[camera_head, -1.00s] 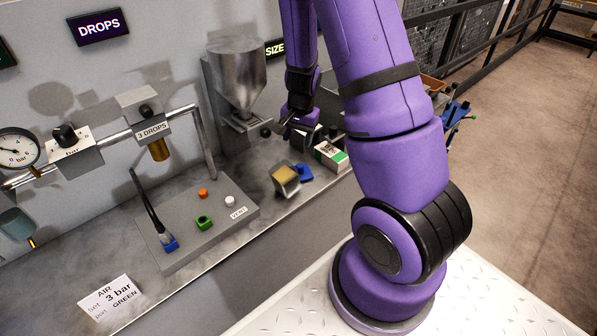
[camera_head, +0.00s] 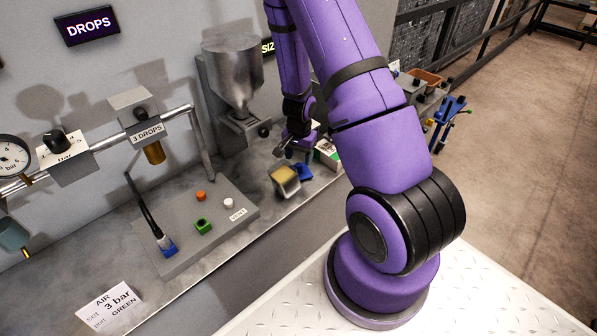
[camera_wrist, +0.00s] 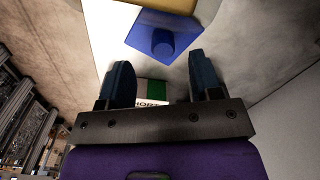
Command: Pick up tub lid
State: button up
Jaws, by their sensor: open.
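The tub lid, a blue square lid with a round knob on top, shows in the wrist view (camera_wrist: 163,40), just beyond my fingertips. In the head view the blue lid (camera_head: 304,173) lies on the bench against the right side of an open metal tub (camera_head: 286,181) with yellowish contents. My gripper (camera_wrist: 160,78) is open with nothing between its fingertips. In the head view my gripper (camera_head: 284,150) hangs above and behind the tub and lid, apart from them. The tub's edge (camera_wrist: 118,4) shows at the top of the wrist view.
A white and green box (camera_head: 327,153) stands right of the lid. A metal hopper (camera_head: 236,85) rises behind. A grey panel (camera_head: 185,245) with coloured ports is to the left. The bench's front edge (camera_head: 250,228) runs close in front of the tub.

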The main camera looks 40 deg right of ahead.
aim_at(299, 165)
jog(key=shift+w+f, duration=0.2)
jog(key=shift+f, duration=2.35)
jog(key=c, duration=1)
